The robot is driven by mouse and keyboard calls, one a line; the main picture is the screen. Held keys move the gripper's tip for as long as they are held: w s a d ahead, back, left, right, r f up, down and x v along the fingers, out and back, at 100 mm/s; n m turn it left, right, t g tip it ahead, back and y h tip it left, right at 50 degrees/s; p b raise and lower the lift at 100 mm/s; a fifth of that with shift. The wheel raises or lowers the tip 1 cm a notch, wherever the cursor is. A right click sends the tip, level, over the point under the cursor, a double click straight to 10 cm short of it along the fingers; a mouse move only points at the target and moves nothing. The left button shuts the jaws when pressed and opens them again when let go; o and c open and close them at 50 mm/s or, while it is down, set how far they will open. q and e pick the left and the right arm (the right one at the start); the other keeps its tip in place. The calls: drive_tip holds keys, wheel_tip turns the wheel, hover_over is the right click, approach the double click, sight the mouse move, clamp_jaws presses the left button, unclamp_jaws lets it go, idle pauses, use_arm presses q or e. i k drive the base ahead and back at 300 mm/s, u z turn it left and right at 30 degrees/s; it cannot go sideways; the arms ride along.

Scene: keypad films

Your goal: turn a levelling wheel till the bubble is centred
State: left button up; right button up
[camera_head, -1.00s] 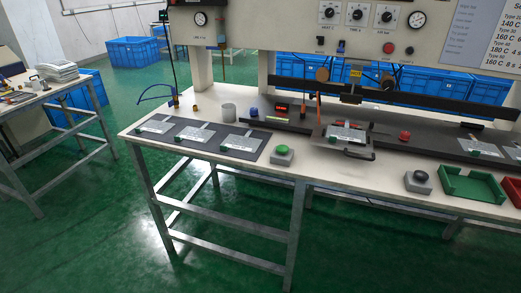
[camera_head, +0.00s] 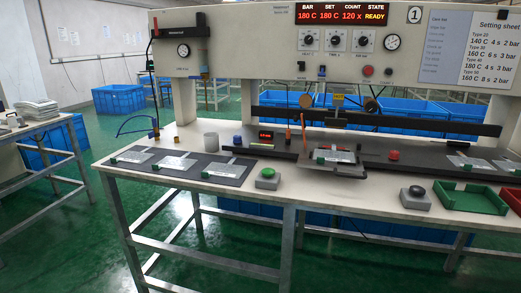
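The long dark bar (camera_head: 400,121) of the press runs across behind the bench. Below it a tray with a keypad film (camera_head: 336,156) sits on the dark rail. Neither of my grippers shows in the head view.
The white bench (camera_head: 300,190) bears a dark mat (camera_head: 232,172) with several films, a green button (camera_head: 266,173), a dark button (camera_head: 417,191), a red knob (camera_head: 393,155) and a green tray (camera_head: 470,207). The panel display (camera_head: 342,12) reads READY. Green floor is free in front.

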sight(237, 139)
drive_tip(key=k, duration=1.3)
drive_tip(key=u, duration=0.6)
drive_tip(key=i, duration=2.5)
drive_tip(key=z, duration=1.1)
